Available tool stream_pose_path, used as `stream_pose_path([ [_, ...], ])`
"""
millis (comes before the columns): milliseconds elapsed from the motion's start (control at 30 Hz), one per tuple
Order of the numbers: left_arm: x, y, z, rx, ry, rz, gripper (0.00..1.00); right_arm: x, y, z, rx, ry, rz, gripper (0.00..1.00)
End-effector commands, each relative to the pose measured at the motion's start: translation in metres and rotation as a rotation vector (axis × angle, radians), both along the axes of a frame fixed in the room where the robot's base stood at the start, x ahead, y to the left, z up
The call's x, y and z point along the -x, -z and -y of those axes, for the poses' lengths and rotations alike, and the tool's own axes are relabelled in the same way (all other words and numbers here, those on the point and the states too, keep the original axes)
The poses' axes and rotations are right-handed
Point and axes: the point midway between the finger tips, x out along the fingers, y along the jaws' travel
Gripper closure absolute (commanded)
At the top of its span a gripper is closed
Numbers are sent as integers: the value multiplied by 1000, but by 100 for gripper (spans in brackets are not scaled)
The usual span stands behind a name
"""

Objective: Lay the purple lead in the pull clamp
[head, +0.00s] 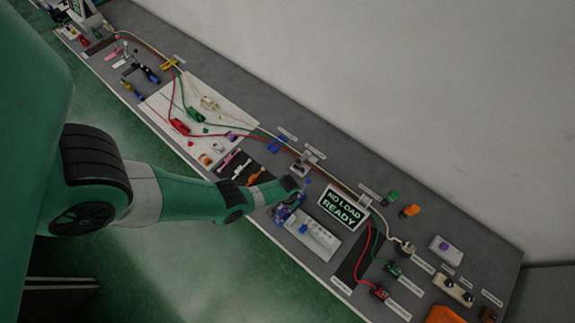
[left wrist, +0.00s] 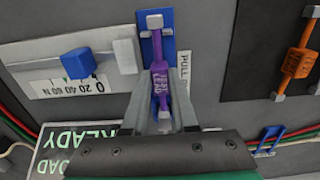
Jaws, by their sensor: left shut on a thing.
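The purple lead (left wrist: 155,48), with pale ends, is between the fingers of my left gripper (left wrist: 161,82) in the left wrist view. The gripper is shut on it. The lead's far part lies over the blue pull clamp (left wrist: 169,46), beside the "PULL" label; I cannot tell whether it touches the clamp's floor. In the head view my left gripper (head: 291,192) is over the clamp area, and the arm hides part of it. The pull gauge (head: 313,241) has a scale marked in N and a blue block (left wrist: 75,64). My right gripper is not in view.
A black tray holds an orange lead (left wrist: 299,62) to one side. The "NO LOAD READY" display (head: 343,207) stands close to the gripper. Red, green and white wires run along the bench behind, past a blue holder (left wrist: 268,139).

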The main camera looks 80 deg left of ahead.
Motion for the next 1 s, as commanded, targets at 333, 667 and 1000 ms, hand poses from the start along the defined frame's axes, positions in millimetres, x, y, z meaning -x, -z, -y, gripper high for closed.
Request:
stream_pose_path([
  [333,0,1,0,0,0,0,100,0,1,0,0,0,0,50],
  [667,0,12,0,0,0,0,100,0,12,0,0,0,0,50],
  [1000,0,12,0,0,0,0,65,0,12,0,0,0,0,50],
])
